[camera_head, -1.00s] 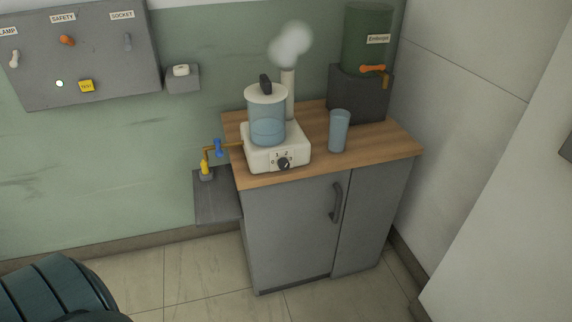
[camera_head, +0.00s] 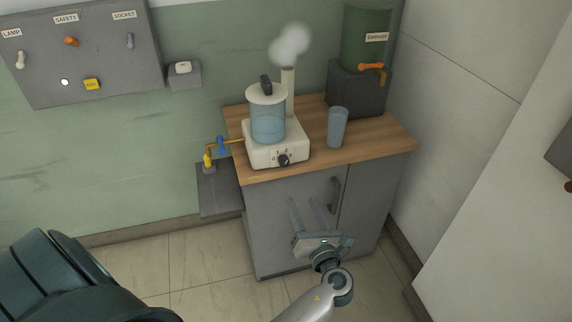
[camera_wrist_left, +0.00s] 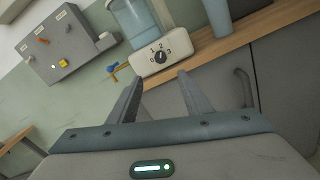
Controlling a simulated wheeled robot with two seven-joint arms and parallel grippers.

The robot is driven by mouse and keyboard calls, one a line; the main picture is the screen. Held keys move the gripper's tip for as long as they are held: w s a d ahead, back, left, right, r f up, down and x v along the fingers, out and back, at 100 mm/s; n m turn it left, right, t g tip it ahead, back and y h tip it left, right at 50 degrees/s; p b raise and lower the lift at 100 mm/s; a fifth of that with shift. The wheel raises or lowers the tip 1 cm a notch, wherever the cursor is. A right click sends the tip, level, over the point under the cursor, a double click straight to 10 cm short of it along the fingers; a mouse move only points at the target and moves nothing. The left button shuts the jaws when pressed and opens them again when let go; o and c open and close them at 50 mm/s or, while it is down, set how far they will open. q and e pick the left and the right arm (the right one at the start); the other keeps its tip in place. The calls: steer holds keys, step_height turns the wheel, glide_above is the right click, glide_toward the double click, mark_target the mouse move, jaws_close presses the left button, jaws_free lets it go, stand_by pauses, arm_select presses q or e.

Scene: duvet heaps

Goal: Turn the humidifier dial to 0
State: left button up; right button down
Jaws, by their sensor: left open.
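The humidifier (camera_head: 262,148) is a white base with a clear water tank and a steaming pipe, standing on the wooden cabinet top. Its round black dial (camera_head: 283,160) is on the front face, with small digits around it. The dial also shows in the left wrist view (camera_wrist_left: 161,59), just beyond the fingertips in the picture; I cannot tell exactly where its pointer stands. My left gripper (camera_head: 301,198) is open and empty, in front of the cabinet doors, lower than the dial and apart from it. My right gripper is not in view.
A blue cup (camera_head: 337,128) stands right of the humidifier, and a green dispenser (camera_head: 365,45) with an orange tap is behind it. A yellow pipe with a blue valve (camera_head: 221,145) joins the left side. The cabinet handle (camera_head: 335,194) is close to my gripper. A switch panel (camera_head: 105,60) hangs left.

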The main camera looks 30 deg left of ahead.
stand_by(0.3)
arm_select(q)
steer(key=p, duration=0.1)
glide_toward(285, 164)
steer(key=p+x, duration=0.2)
steer(key=x, duration=0.7)
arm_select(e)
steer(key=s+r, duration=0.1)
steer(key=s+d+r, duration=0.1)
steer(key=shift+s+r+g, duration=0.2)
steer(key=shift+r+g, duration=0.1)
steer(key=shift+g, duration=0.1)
arm_select(q)
steer(key=shift+s, duration=0.1)
steer(key=shift+c, duration=0.4)
steer(key=c, duration=1)
